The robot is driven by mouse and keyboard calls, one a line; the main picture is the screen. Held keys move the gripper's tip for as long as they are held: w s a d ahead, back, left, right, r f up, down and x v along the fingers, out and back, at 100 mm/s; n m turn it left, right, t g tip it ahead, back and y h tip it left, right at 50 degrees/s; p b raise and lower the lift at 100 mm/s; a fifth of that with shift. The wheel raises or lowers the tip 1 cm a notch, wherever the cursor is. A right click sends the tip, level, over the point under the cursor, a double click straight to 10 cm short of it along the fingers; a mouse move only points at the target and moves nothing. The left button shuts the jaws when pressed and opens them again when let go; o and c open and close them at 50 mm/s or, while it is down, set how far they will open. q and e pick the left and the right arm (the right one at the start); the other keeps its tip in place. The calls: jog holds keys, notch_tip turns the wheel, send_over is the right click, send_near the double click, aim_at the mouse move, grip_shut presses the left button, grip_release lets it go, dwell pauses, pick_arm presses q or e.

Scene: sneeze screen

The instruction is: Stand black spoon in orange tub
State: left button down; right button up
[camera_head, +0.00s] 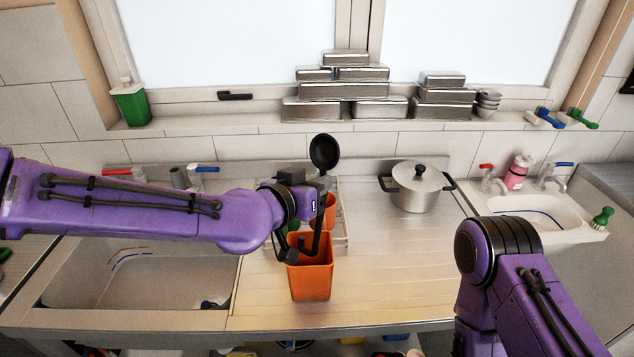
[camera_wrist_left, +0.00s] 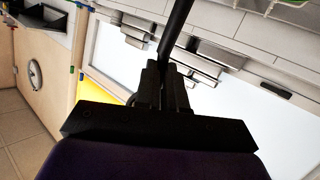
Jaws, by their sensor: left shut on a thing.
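The black spoon (camera_head: 324,152) is upright above the counter in the head view, with its round bowl at the top. My left gripper (camera_head: 316,205) is shut on its handle; the handle also shows between the fingers in the left wrist view (camera_wrist_left: 176,28). The orange tub (camera_head: 311,282) stands on the counter directly below. Dark parts of the gripper and handle reach down over its rim. I cannot tell whether the handle's lower end is inside the tub. My right arm shows at the lower right, but its gripper is out of view.
A white wire rack (camera_head: 342,240) with another orange item (camera_head: 329,211) stands just behind the tub. A lidded steel pot (camera_head: 416,190) is to the right. A sink basin (camera_head: 150,282) lies left, and a smaller sink right. The counter right of the tub is clear.

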aim_at(315, 225)
pick_arm(q)
jog(key=shift+f+b, duration=3.95)
jog(key=shift+f, duration=1.2)
jog(key=c, duration=1.1)
grip_release()
jog(key=shift+c, duration=0.2)
jog(key=b+v, duration=0.1)
jog(key=v, duration=0.9)
jog(key=shift+a, duration=0.25)
jog(key=shift+s+r, duration=0.1)
